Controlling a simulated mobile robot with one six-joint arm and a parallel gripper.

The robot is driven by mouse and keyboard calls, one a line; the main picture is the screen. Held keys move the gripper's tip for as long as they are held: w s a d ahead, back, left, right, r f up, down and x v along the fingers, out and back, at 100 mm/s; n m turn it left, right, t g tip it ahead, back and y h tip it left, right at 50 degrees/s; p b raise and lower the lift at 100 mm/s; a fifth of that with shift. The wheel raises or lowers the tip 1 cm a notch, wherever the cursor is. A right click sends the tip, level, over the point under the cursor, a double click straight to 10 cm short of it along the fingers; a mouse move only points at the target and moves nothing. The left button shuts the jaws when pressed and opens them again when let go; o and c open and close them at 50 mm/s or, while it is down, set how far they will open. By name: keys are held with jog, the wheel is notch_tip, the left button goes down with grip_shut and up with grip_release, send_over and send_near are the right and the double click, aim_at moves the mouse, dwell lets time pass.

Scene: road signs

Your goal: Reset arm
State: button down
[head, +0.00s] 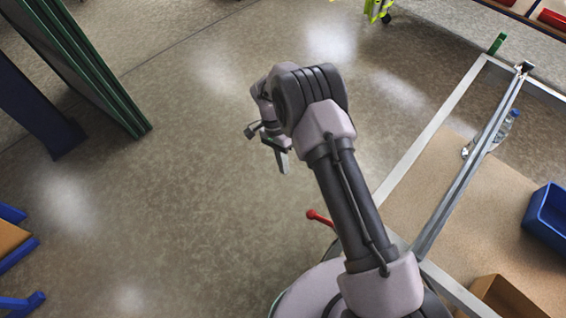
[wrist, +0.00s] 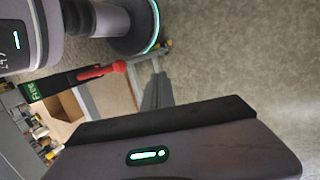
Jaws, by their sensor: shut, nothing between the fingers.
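My arm rises from the bottom of the head view and bends over at its upper end, above open floor. My gripper (head: 283,163) hangs below the bend, to its left, pointing down. Its fingers are together and I see nothing held in them. It is clear of the table and of every other object. The arm's upper links partly hide the wrist. The wrist view mostly shows parts of my own body, with the floor behind them.
A table with a metal frame (head: 428,157) stands at right. A clear bottle (head: 507,125), a blue bin (head: 546,217) and a cardboard box (head: 508,298) are on it. Green-edged dark panels (head: 85,70) stand at upper left. The floor (head: 190,170) between is clear.

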dwell(0.4)
jog(key=s+d+r+n+t+y, duration=0.15)
jog(key=d+r, duration=0.25)
jog(key=r, duration=1)
jog(key=s+d+r+t+y, duration=0.1)
jog(key=d+r+t+y, duration=0.15)
jog(key=r, duration=1.15)
jog(key=s+d+r+n+t, duration=0.1)
jog(key=s+d+r+t, duration=0.2)
jog(key=s, duration=0.6)
jog(key=s+d+r+n+t, duration=0.1)
jog(key=s+d+r+t, duration=0.2)
jog(key=s, duration=0.6)
notch_tip(320, 180, up, 3)
jog(key=shift+s+d+r, duration=0.15)
jog(key=shift+s+d, duration=0.15)
jog(key=shift+d, duration=0.65)
